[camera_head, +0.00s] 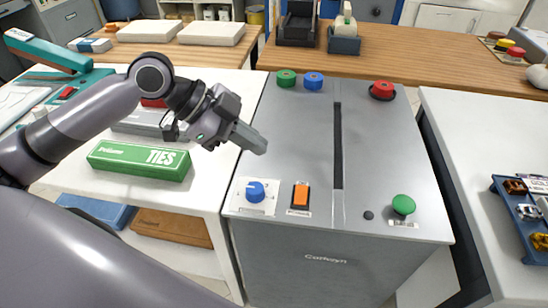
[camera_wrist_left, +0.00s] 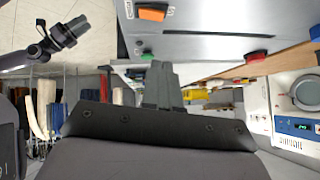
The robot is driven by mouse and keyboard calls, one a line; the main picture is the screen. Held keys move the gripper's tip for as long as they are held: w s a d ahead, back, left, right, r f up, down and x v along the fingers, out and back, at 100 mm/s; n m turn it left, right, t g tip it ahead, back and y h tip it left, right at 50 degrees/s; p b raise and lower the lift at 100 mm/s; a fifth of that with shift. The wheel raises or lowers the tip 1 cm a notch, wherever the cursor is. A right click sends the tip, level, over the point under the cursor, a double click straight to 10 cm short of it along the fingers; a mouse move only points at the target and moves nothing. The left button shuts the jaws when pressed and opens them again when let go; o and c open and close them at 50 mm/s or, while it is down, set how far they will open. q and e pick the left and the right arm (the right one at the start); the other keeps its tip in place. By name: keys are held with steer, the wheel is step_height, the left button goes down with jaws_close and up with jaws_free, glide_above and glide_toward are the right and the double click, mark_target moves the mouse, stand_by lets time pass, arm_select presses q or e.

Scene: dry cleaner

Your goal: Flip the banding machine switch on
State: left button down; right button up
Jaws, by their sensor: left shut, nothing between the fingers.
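The banding machine (camera_head: 295,140) is a grey metal cabinet with a dark slot down its top. Its orange rocker switch (camera_head: 301,194) sits on a dark base near the front edge, right of a blue knob (camera_head: 255,191). The switch also shows at the top of the left wrist view (camera_wrist_left: 153,12). My left gripper (camera_head: 258,143) is shut and empty above the machine's left edge, behind and left of the switch and apart from it. Its closed fingers show in the left wrist view (camera_wrist_left: 162,84). What looks like my right gripper (camera_wrist_left: 72,30) shows there small, its jaws unclear.
Green (camera_head: 403,204) and red (camera_head: 382,90) buttons stand on the machine top. A green TIES box (camera_head: 140,159) lies on the white table at left. A white counter (camera_head: 480,150) with a blue tray (camera_head: 510,218) stands at right. A wooden counter (camera_head: 420,62) is behind.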

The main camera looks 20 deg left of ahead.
arm_select(q)
glide_above(303, 185)
steer(key=s+a, duration=0.2)
step_height(303, 185, down, 7)
steer(key=shift+a+r, duration=0.1)
steer(key=shift+r, duration=0.05)
steer(key=shift+w+a+f, duration=0.1)
steer(key=shift+a+f, duration=0.05)
steer(key=shift+f, duration=0.5)
steer(key=shift+w+a+f, duration=0.1)
steer(key=shift+f, duration=0.5)
steer(key=shift+w+f, duration=0.1)
steer(key=shift+f, duration=0.55)
